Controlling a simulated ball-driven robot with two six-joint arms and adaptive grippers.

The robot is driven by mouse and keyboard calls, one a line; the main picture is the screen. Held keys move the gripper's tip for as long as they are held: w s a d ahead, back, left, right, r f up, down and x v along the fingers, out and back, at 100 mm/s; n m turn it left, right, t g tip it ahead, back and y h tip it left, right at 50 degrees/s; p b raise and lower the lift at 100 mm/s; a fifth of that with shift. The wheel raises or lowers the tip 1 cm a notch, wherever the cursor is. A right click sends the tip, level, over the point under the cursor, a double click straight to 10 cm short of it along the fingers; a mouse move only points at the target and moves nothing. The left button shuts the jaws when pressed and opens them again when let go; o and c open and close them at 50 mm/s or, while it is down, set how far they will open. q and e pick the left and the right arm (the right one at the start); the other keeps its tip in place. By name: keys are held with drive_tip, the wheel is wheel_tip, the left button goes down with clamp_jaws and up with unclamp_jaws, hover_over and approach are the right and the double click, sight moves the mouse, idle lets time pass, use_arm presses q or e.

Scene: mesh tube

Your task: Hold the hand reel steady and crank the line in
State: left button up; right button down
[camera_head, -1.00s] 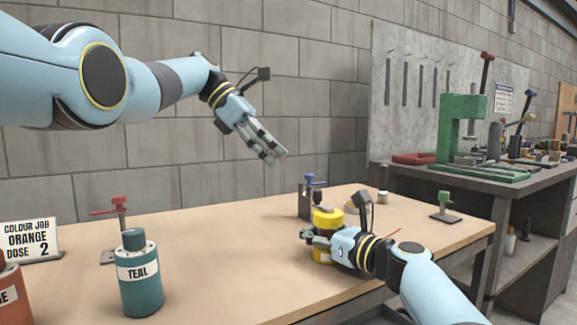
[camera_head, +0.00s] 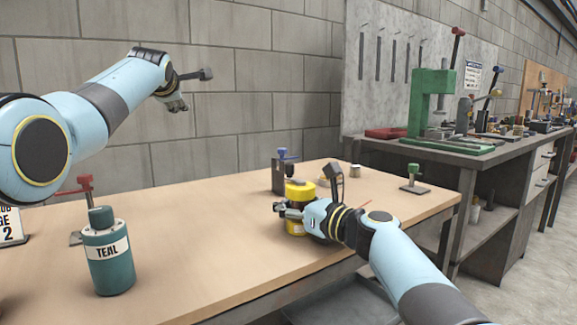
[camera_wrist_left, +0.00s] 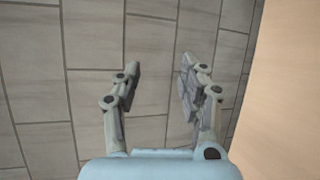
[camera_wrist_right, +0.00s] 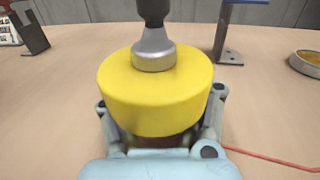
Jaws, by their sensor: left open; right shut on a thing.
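The hand reel appears to be the yellow round body (camera_head: 300,190) near the far edge of the wooden table. The right wrist view shows its yellow top (camera_wrist_right: 155,90) with a grey collar and dark upright knob (camera_wrist_right: 153,30). My right gripper (camera_head: 290,212) is shut around its sides below the top, and the reel stands upright. A thin red line (camera_wrist_right: 270,160) runs rightward over the table. My left gripper (camera_head: 178,104) is high at the left, well away from the reel. Its fingers are apart and empty in the left wrist view (camera_wrist_left: 158,80).
A teal bottle (camera_head: 108,262) stands at the table's near left, by a red-topped stand (camera_head: 86,187). A blue-topped post (camera_head: 282,170) stands just behind the reel. A green-topped stand (camera_head: 412,180) is to the right. The middle of the table is clear.

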use_arm(q)
drive_tip(key=s+d+r+m+t+h, duration=0.15)
drive_tip(key=s+r+m+t, duration=0.25)
drive_tip(key=r+m+t, duration=0.6)
drive_tip(key=s+d+r+m+g+h, duration=0.2)
drive_tip(key=s+d+m+g+h, duration=0.5)
drive_tip(key=d+m+h, duration=0.7)
drive_tip(key=s+d+f+m+g+h, duration=0.4)
drive_tip(key=s+f+m+g, duration=0.2)
drive_tip(key=f+m, duration=0.15)
drive_tip(key=m+g+y, duration=0.3)
drive_tip(key=g+y, duration=0.2)
drive_tip(key=g, duration=0.1)
approach(290, 163)
drive_tip(key=x, duration=1)
drive_tip(key=shift+w+f, duration=0.2)
drive_tip(key=shift+f, duration=0.2)
drive_tip(key=shift+t, duration=0.3)
clamp_jaws()
